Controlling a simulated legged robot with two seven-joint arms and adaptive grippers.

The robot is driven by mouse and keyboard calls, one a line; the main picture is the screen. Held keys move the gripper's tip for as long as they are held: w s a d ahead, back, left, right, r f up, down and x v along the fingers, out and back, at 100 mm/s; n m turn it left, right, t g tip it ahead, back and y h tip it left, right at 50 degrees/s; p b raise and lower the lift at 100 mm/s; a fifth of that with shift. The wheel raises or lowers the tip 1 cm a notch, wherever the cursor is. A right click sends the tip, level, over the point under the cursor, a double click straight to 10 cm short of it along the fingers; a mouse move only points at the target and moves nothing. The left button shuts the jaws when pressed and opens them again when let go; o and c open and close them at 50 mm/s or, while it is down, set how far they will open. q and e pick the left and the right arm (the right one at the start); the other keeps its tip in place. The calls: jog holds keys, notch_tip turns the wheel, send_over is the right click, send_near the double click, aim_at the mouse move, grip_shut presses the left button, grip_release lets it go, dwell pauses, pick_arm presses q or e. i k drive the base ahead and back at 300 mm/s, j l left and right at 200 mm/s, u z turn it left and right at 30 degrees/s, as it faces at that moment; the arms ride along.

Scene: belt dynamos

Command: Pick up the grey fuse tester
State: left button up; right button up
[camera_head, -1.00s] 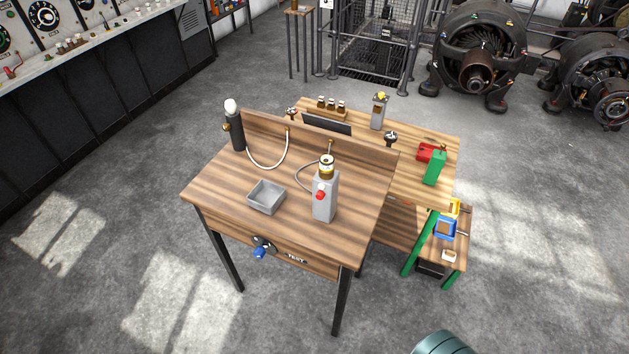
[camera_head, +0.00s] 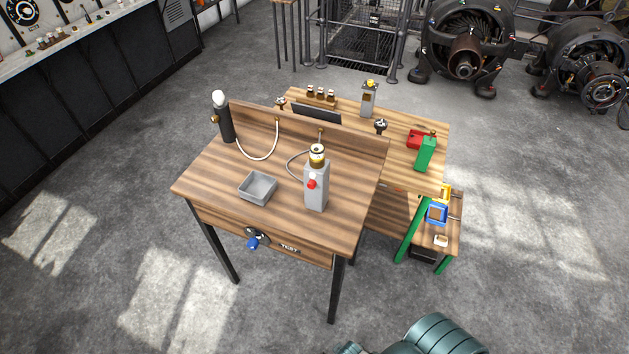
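A grey upright box (camera_head: 316,187) with a red button on its front and a brass-and-glass top stands on the front wooden table; it looks like the grey fuse tester. A cable runs from near it to the table's back board. A second, smaller grey upright box (camera_head: 369,101) with a yellow top stands on the rear table, and I cannot tell for certain which of the two is the tester. Neither of my grippers is in view. Only a teal part of my own arm shows at the bottom edge, well apart from both boxes.
The front table (camera_head: 215,170) also holds a grey tray (camera_head: 257,187) and a black cylinder (camera_head: 223,120) with a white top. A blue-handled knob (camera_head: 254,242) sticks out of its front. Red and green (camera_head: 426,154) items lie on the rear table.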

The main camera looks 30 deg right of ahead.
aim_at(316, 199)
jog(key=i+j, duration=0.45)
jog(key=j, duration=0.15)
jog(key=z, duration=0.45)
jog(key=j+z, duration=0.1)
jog(key=z, duration=0.35)
jog(key=j+z, duration=0.1)
jog(key=z, duration=0.35)
jog(key=i+j+z, duration=0.1)
jog(key=z, duration=0.35)
